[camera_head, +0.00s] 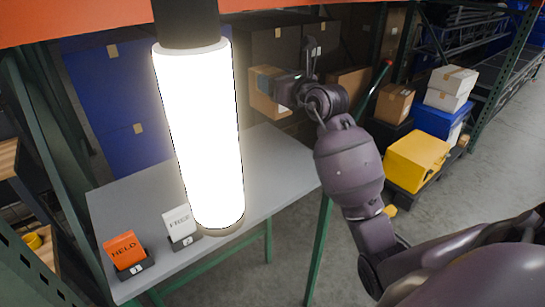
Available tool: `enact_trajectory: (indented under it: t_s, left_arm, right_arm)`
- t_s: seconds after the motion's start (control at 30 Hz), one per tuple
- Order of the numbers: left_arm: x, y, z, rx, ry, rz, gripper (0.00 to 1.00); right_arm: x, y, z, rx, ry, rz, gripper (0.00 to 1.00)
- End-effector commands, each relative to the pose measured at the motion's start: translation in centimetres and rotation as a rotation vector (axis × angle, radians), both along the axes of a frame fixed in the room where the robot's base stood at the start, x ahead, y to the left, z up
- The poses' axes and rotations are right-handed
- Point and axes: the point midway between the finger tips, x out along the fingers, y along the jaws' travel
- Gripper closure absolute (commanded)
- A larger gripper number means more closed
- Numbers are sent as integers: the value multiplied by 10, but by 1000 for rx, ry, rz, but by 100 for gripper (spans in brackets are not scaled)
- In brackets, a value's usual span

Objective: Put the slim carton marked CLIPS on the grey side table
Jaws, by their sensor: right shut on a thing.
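My right gripper (278,88) reaches in from the right, above the far end of the grey table (265,165). It is shut on a tan carton (266,104), which shows just left of and below the jaws. No CLIPS marking can be read on it, and the gripper hides part of it. The carton appears beyond the table's far edge; I cannot tell its height. The grey tabletop has green legs and is bare over its far part. My left gripper is not in view.
A bright lamp (198,130) hides the table's middle. An orange HELD card (124,250) and a white FREE card (180,222) stand at its near left. Dark boxes fill the shelf behind. A yellow bin (417,160), blue tote (437,121) and boxes stand right.

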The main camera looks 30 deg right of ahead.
Motion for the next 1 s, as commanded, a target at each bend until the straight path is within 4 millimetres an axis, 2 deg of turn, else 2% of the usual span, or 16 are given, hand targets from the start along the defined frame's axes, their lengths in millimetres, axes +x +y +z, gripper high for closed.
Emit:
enact_trajectory:
  t_s: [0.1,0.5,0.63,0.87,1.0]
  left_arm:
    - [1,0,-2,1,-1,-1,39]
    - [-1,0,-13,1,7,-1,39]
    - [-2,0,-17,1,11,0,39]
    - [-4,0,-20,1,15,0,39]
    - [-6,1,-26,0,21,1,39]
  right_arm:
    - [0,1,-27,3,4,1,71]
    - [0,0,-114,0,4,1,71]
    - [-1,1,-133,0,2,2,71]
    - [0,1,-147,0,-1,2,71]
    - [0,1,-168,-1,2,2,71]
